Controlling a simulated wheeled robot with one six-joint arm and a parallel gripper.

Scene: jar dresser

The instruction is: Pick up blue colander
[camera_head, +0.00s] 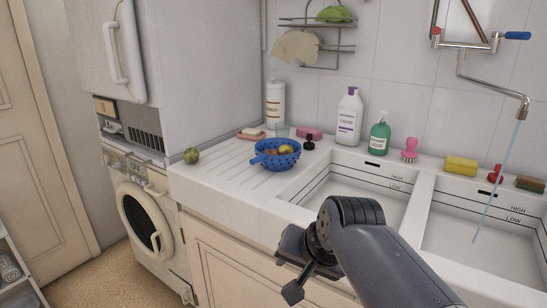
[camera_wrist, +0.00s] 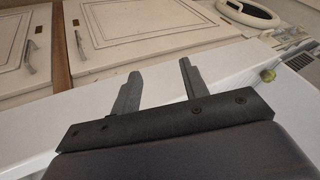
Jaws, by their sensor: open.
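The blue colander (camera_head: 276,160) stands on the white draining board left of the sink, with a few yellow and orange fruits in it. Its handle points to the left. My gripper shows in the wrist view (camera_wrist: 158,85) with its two fingers apart and nothing between them. In the head view my gripper (camera_head: 293,268) is in front of the sink counter, nearer the camera than the colander and below it to the right. The colander does not show in the wrist view.
A green fruit (camera_head: 191,155) lies at the board's left end. Bottles, a white one (camera_head: 347,118) and a green one (camera_head: 380,136), stand behind the sink basin (camera_head: 350,185). A tap (camera_head: 523,105) runs over the right basin. Cabinet doors (camera_wrist: 115,35) are below the counter.

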